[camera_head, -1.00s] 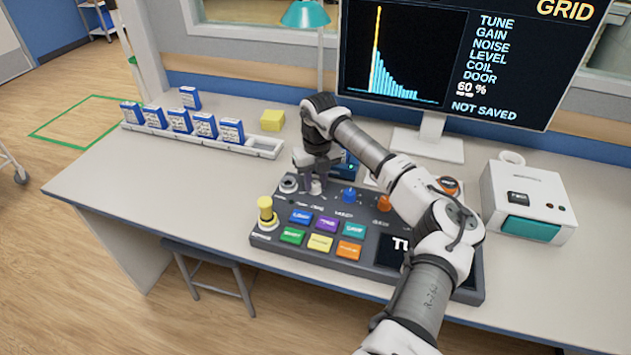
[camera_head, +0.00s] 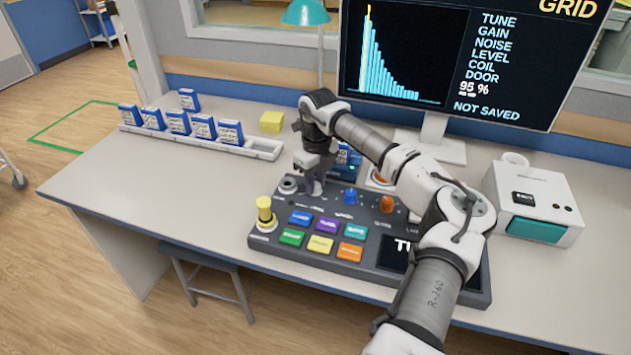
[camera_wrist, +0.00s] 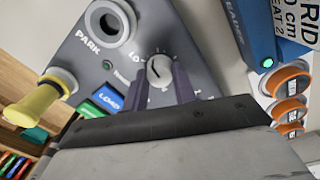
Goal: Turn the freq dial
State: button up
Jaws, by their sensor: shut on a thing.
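The freq dial is a small pale round knob (camera_wrist: 158,70) with a dark pointer line, on the dark grey console (camera_head: 270,242). In the wrist view my gripper (camera_wrist: 161,83) has one finger on each side of the dial, shut on it. In the head view my gripper (camera_head: 312,187) points down at the console's upper left and mostly hides the dial. An "LO" mark shows beside the dial in the wrist view. The monitor (camera_head: 410,60) shows a bar graph with a yellow peak at its left, "95 %" and "NOT SAVED".
A blue knob (camera_head: 351,196) and an orange knob (camera_head: 386,204) stand right of my gripper. A yellow plunger (camera_head: 265,211) and several coloured buttons are on the console. A rack (camera_head: 262,148) of blue boxes lies left, a white box (camera_head: 530,205) right.

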aim_at(316, 183)
jog(key=o, duration=1)
notch_tip(316, 183, up, 14)
jog(key=b, duration=0.2)
jog(key=shift+w+d, duration=0.15)
jog(key=shift+w, duration=0.05)
jog(key=shift+f, duration=0.1)
